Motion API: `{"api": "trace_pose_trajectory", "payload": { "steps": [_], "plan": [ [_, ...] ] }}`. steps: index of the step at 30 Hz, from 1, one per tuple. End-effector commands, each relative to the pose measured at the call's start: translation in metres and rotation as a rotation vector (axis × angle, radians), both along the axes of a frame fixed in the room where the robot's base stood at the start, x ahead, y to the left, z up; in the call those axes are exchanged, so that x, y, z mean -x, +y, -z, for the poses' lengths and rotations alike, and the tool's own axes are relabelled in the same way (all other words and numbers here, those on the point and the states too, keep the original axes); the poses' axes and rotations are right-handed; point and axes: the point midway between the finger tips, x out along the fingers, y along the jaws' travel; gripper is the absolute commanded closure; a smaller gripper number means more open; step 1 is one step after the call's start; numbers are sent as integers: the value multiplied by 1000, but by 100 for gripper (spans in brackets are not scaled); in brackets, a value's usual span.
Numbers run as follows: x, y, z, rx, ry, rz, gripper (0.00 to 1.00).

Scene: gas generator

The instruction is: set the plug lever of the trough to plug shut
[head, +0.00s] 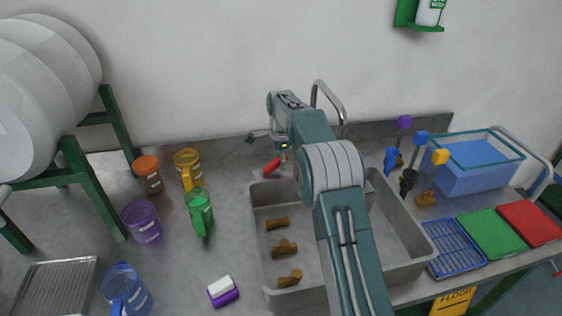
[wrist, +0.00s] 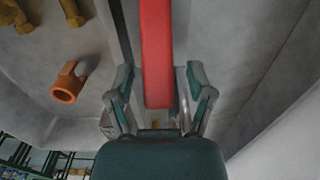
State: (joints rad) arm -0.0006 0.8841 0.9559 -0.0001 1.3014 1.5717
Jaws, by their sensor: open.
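The trough (head: 262,240) is a grey open basin in the bench, with several brown fittings (head: 284,248) on its floor. A red lever (head: 272,164) shows at its back left corner in the head view. My gripper (head: 262,138) is above and close to the lever, at the far end of my arm. In the wrist view, the red lever (wrist: 157,50) runs down the middle, between the two spread fingers of my gripper (wrist: 158,78). Gaps show on both sides of it. The lever's pivot and the plug are not clear to see.
Orange, yellow, green, purple and blue mugs (head: 143,222) stand left of the trough. A tap (head: 330,98) rises behind it. Taps with coloured tags (head: 421,138), a blue bin (head: 480,165) and coloured boards (head: 490,234) are on the right. My arm crosses over the trough.

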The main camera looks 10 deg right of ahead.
Motion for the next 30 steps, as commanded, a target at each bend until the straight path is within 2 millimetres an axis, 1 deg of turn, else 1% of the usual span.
{"api": "trace_pose_trajectory", "payload": {
  "steps": [3,9,10,11,12,14,15,25,30],
  "plan": [
    [0,0,5,0,0,0,31],
    [0,0,5,0,-1,0,31],
    [0,0,5,0,-1,0,36],
    [0,0,5,0,-1,0,49],
    [0,0,5,0,-1,0,67],
    [0,0,5,0,0,0,94],
    [0,0,5,0,-1,0,100],
    [-1,1,4,14,-2,-1,100],
    [-1,4,1,74,-3,-3,100]
  ]
}}
